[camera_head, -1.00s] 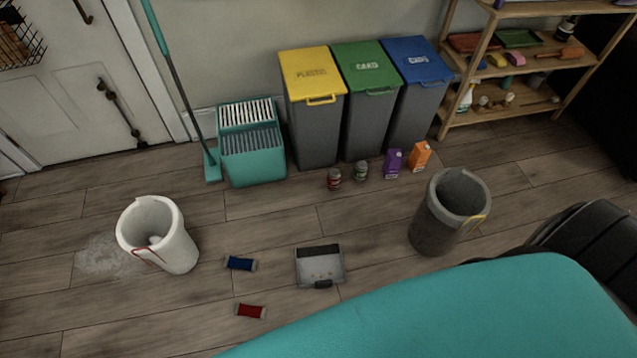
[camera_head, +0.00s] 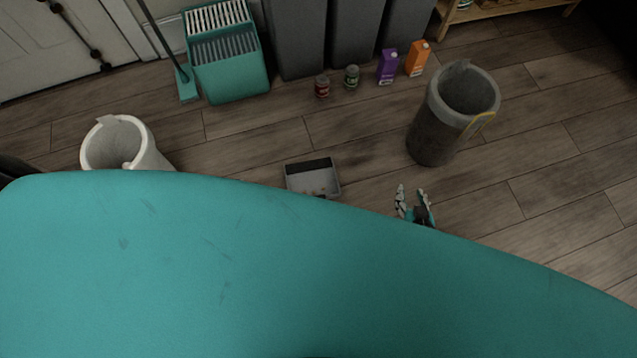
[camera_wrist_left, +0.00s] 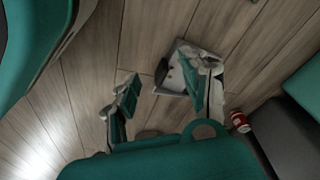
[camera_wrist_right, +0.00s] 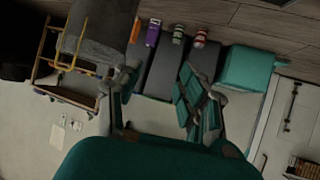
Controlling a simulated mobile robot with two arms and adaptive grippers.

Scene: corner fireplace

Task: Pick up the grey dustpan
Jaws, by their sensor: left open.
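The grey dustpan (camera_head: 318,184) lies on the wooden floor just beyond my teal body, which hides its near edge in the head view. It also shows in the left wrist view (camera_wrist_left: 176,68), partly behind one finger of my left gripper (camera_wrist_left: 164,88). That gripper is open, its fingers wide apart; whether it touches the dustpan I cannot tell. My left gripper does not show in the head view. My right gripper (camera_head: 413,196) is open and empty, to the right of the dustpan in the head view; its spread fingers show in the right wrist view (camera_wrist_right: 155,88).
A white bin (camera_head: 122,145) stands left and a dark grey bin (camera_head: 440,120) right. Behind are a teal bucket (camera_head: 230,70), a red can (camera_head: 322,86), a green can (camera_head: 351,77), a purple carton (camera_head: 388,66) and an orange carton (camera_head: 417,58). Floor at right is clear.

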